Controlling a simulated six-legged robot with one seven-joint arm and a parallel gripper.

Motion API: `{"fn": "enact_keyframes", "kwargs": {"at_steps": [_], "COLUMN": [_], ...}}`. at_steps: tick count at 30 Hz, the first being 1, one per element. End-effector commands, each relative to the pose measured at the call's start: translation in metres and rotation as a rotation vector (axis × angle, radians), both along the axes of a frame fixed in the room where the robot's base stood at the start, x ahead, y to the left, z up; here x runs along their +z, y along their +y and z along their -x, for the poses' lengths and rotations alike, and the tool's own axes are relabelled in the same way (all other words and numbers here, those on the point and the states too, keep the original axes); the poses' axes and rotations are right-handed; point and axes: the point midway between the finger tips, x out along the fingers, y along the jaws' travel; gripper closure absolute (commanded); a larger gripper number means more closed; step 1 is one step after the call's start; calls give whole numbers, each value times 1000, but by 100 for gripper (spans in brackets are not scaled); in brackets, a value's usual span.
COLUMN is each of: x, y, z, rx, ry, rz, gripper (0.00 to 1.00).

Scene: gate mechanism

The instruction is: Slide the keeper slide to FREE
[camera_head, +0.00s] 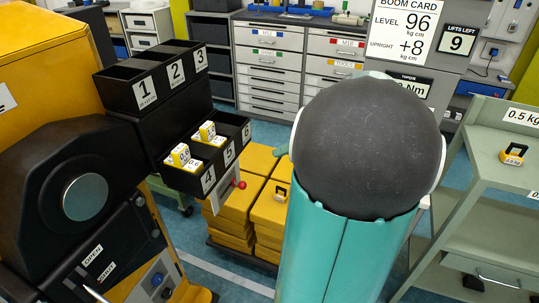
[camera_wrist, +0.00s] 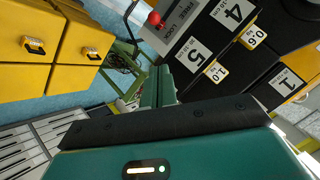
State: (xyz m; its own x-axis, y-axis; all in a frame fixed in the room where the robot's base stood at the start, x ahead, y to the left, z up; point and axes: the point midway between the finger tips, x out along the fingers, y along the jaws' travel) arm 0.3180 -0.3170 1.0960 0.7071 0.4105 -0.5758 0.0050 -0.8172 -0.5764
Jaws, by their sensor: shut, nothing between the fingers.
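The keeper slide shows as a red knob (camera_wrist: 154,19) on a pale plate (camera_wrist: 178,22) marked FREE and LOCK in the wrist view. The knob appears nearer the LOCK word, but its exact setting is hard to tell. In the head view the red knob (camera_head: 241,184) sits below the black numbered bins. My gripper (camera_wrist: 158,72) shows teal fingers that are shut and empty, below the knob in the wrist picture and apart from it. In the head view my arm hides the gripper.
Black bins (camera_head: 180,75) numbered 1 to 6 hang beside the yellow machine (camera_head: 40,70); bins 4 and 5 hold small yellow weights (camera_head: 181,155). Stacked yellow blocks (camera_head: 232,220) stand below. A grey-green shelf (camera_head: 490,190) with a 0.5 kg weight stands at right.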

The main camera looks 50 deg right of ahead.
Motion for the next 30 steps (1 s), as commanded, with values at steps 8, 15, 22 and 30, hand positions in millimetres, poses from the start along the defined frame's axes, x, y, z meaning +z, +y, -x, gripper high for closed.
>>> {"fn": "enact_keyframes", "kwargs": {"at_steps": [8, 15, 22, 30], "x": [-32, -61, -80, -82], "y": [23, 42, 54, 55], "z": [-39, -62, -62, -62], "rx": [3, 1, -1, 0], "ry": [3, 5, 4, 2], "rz": [-4, -4, -1, 0], "gripper": [100, 100, 100, 100]}}
